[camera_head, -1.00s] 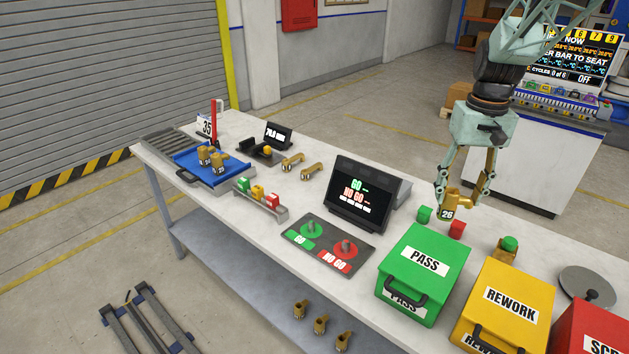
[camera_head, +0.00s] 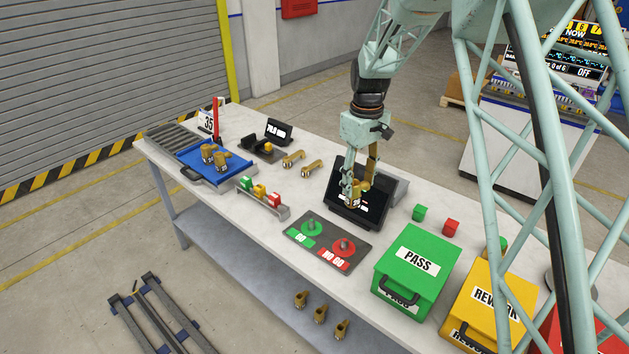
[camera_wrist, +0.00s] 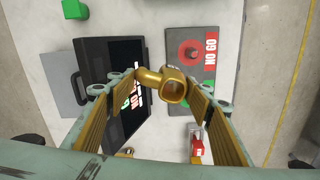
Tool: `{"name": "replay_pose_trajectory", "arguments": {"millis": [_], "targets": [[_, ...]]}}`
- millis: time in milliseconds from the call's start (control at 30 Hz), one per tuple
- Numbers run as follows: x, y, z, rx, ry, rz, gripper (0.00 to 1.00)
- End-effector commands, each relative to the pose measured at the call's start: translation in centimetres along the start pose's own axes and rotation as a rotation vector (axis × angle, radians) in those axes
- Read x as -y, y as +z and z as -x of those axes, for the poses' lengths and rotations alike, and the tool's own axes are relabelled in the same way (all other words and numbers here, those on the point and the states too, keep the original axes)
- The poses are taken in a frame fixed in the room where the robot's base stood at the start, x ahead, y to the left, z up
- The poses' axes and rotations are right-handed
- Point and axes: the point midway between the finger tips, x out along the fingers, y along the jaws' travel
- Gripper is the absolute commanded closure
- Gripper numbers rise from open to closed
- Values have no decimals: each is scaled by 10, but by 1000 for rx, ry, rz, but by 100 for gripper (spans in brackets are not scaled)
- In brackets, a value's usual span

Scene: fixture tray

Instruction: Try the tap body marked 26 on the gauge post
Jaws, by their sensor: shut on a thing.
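My gripper (camera_head: 361,192) is shut on a brass tap body (camera_head: 354,194), held in the air in front of the dark display. The wrist view shows the tap body (camera_wrist: 165,85) between the two fingers, with its open round end toward the camera. Its number cannot be read now; it showed 26 in the earlier head view. The gauge plate (camera_head: 327,243) lies on the bench below and left of the gripper. It carries a green GO post (camera_head: 311,227) and a red NO GO post (camera_head: 344,246). The wrist view shows the red post (camera_wrist: 192,54) beside the tap body.
The display (camera_head: 345,211) stands close behind the gripper. A green PASS box (camera_head: 415,262) and yellow REWORK box (camera_head: 492,300) stand to the right. A blue tray (camera_head: 207,167) holds brass parts at the left. Green (camera_head: 419,212) and red (camera_head: 451,227) blocks lie behind the PASS box.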

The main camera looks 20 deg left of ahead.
Motion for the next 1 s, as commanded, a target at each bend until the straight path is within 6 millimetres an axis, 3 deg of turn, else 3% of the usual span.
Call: {"name": "replay_pose_trajectory", "arguments": {"millis": [200, 400, 633, 1000], "targets": [[40, -50, -10, 0, 0, 170, 73], [72, -83, -20, 0, 0, 295, 73], [91, -101, -27, -1, 0, 367, 73], [93, -104, -29, -1, 0, 377, 73]]}}
